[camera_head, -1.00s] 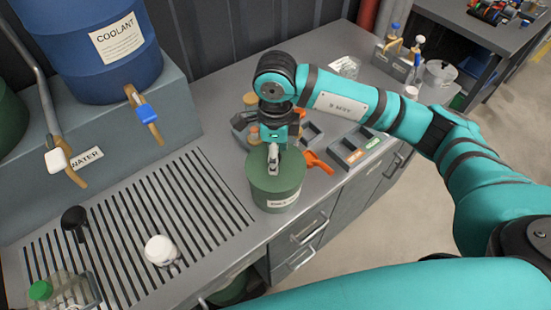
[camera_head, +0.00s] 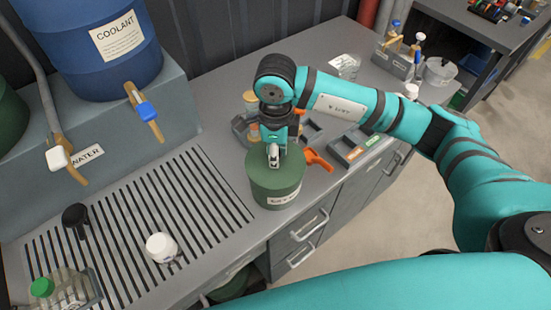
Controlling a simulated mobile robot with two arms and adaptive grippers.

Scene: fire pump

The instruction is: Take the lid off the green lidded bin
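The green lidded bin (camera_head: 278,189) stands upright on the grey counter, to the right of the slatted drain area, with a white label on its front. Its green lid (camera_head: 290,170) sits on top. My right gripper (camera_head: 273,162) points down at the middle of the lid, with its fingertips at the lid's centre. The fingers look close together, but whether they hold a knob there is hidden. My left gripper is not in view.
A white jar (camera_head: 161,247), a black scoop (camera_head: 75,217) and a green-capped bottle (camera_head: 50,292) stand on the drain slats (camera_head: 140,210). Grey organiser trays (camera_head: 350,148) and an orange-handled tool (camera_head: 318,160) are close behind the bin. A blue coolant barrel (camera_head: 105,50) stands back left.

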